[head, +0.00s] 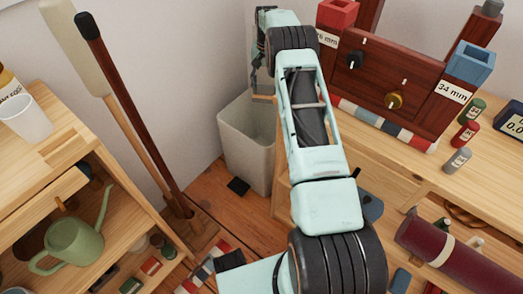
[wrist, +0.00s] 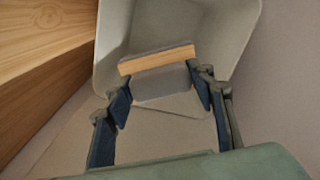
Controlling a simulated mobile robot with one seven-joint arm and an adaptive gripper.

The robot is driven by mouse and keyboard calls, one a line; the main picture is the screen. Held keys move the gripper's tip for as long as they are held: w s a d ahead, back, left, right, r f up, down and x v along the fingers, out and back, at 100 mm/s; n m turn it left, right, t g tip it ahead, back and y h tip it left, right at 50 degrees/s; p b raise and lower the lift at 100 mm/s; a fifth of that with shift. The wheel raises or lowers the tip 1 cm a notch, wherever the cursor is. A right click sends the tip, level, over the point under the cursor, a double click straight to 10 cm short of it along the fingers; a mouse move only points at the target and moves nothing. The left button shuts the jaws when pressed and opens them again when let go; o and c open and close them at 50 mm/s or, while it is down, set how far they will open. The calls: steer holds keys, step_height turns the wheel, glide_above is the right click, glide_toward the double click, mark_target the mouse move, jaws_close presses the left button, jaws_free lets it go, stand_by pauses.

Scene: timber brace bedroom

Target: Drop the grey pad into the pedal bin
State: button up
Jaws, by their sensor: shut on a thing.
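The pedal bin (head: 245,150) is a pale grey open-topped bin on the floor by the wall, with a dark pedal at its foot. Its pale wall also shows in the wrist view (wrist: 232,35). My gripper (wrist: 160,80) is shut on the grey pad (wrist: 165,88), which has a light wooden strip across it. The pad lies between the fingertips, in line with the bin's opening in the wrist view. Its height above the rim is hard to tell.
A wooden workbench (head: 480,185) with a dark red rack (head: 385,75) and small bottles stands right of the bin. A wooden shelf (head: 120,210) with a green watering can (head: 75,243) is at left. Long-handled tools (head: 135,115) lean between the shelf and bin.

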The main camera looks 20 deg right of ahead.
mark_target(266, 96)
steer(key=shift+f+b, duration=0.8)
steer(key=shift+f, duration=1.2)
steer(key=o, duration=1.4)
step_height(266, 96, up, 12)
steer(key=shift+r, duration=0.1)
steer(key=shift+a, duration=0.1)
